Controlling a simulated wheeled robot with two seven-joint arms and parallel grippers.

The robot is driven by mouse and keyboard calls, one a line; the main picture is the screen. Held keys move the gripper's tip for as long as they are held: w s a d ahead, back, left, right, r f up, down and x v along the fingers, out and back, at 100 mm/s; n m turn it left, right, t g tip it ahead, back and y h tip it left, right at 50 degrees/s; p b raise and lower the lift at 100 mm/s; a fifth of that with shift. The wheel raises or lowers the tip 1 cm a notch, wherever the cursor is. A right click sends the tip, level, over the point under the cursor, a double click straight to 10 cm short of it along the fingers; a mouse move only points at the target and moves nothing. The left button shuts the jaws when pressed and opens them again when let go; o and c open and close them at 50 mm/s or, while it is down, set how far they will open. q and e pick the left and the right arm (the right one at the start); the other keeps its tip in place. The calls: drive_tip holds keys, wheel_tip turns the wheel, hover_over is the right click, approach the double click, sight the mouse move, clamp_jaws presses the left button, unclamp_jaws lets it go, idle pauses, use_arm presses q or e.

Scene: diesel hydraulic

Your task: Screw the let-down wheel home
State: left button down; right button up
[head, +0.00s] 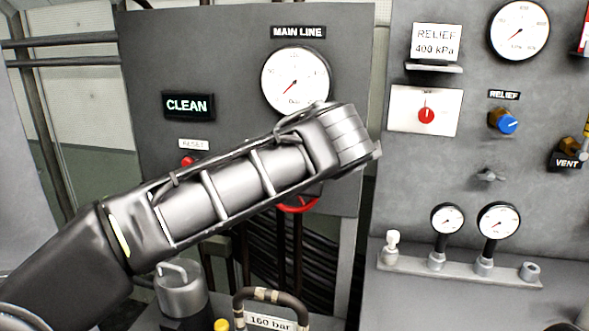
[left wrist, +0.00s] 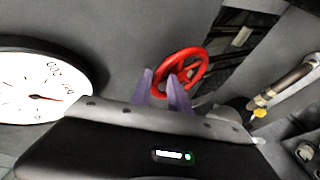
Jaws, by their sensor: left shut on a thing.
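The red let-down wheel (head: 298,207) shows under my left arm in the head view, on the lower part of the grey panel, mostly hidden by the arm. In the left wrist view the red wheel (left wrist: 203,66) is a spoked ring seen at a slant. My left gripper (left wrist: 160,75) has its two purple fingers at the near rim of the wheel, shut on it. The fingers hide part of the rim, and the wheel's stem cannot be made out. In the head view the left gripper is hidden behind my arm. My right gripper is in neither view.
A blue relief knob (head: 508,125) and small gauges (head: 498,222) are at right. A hooped handle (head: 272,296) stands below.

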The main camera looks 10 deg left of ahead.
use_arm(q)
drive_tip(key=shift+f, duration=0.35)
drive_tip(key=c, duration=1.2)
unclamp_jaws()
drive_tip(key=shift+w, duration=0.1)
drive_tip(key=shift+r, duration=0.15)
drive_tip(key=shift+r, duration=0.1)
drive_tip(key=p+v, duration=0.2)
drive_tip(key=v, duration=0.5)
drive_tip(key=shift+s+r+p, duration=0.15)
drive_tip(key=shift+s+p, duration=0.15)
drive_tip(key=shift+d, duration=0.15)
